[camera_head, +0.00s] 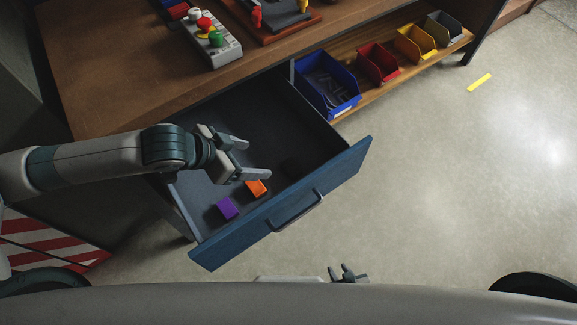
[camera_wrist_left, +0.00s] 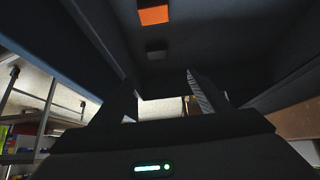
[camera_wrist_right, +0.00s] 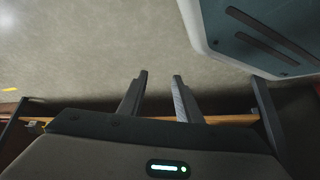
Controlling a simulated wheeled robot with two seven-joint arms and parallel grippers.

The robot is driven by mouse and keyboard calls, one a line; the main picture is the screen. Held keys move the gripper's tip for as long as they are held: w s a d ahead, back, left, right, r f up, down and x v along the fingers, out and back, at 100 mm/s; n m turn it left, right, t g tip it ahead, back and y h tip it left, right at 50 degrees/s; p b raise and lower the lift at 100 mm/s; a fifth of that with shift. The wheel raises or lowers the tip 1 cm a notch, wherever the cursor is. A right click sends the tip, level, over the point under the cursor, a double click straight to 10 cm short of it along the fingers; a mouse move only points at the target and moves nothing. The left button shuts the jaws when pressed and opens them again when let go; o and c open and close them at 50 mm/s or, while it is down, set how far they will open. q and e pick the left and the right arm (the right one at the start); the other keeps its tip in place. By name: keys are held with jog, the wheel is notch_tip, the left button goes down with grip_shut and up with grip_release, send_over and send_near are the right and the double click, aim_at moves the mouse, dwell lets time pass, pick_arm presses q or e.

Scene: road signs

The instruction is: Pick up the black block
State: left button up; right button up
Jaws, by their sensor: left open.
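The black block (camera_wrist_left: 156,48) lies on the dark drawer floor, ahead of my left gripper's fingertips (camera_wrist_left: 160,82) in the left wrist view. In the head view it is a faint dark shape (camera_head: 290,167) that barely stands out, right of my left gripper (camera_head: 257,159). That gripper is open and empty inside the drawer, with a gap to the block. My right gripper (camera_head: 348,272) is at the lower edge of the head view, outside the drawer. In the right wrist view its fingers (camera_wrist_right: 160,76) are apart with nothing between them.
An orange block (camera_head: 256,187) and a purple block (camera_head: 228,208) lie in the open drawer, near its blue front panel (camera_head: 330,173) and handle (camera_head: 297,211). Blue, red, yellow and grey bins (camera_head: 325,85) line a shelf behind. A button box (camera_head: 212,45) stands on the tabletop.

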pick_arm(q)
jog(key=shift+f, duration=0.4)
pick_arm(e)
jog(key=shift+w+a+r+t, duration=0.15)
jog(key=shift+w+a+r, duration=0.1)
jog(key=shift+w, duration=0.2)
jog(key=shift+w+a+r+t, duration=0.15)
jog(key=shift+w+r, duration=0.05)
jog(key=shift+w, duration=0.25)
pick_arm(q)
jog(key=shift+d, duration=0.1)
send_near(292, 168)
jog(key=shift+w+d+f, duration=0.3)
jog(key=shift+w+f, duration=0.2)
jog(key=shift+f, duration=0.1)
jog(key=shift+w+d+f, duration=0.25)
jog(key=shift+w+f, duration=0.25)
jog(key=shift+f, duration=0.1)
pick_arm(e)
jog(key=shift+s+d+f, duration=0.1)
jog(key=shift+s+f, duration=0.05)
jog(key=shift+s, duration=0.35)
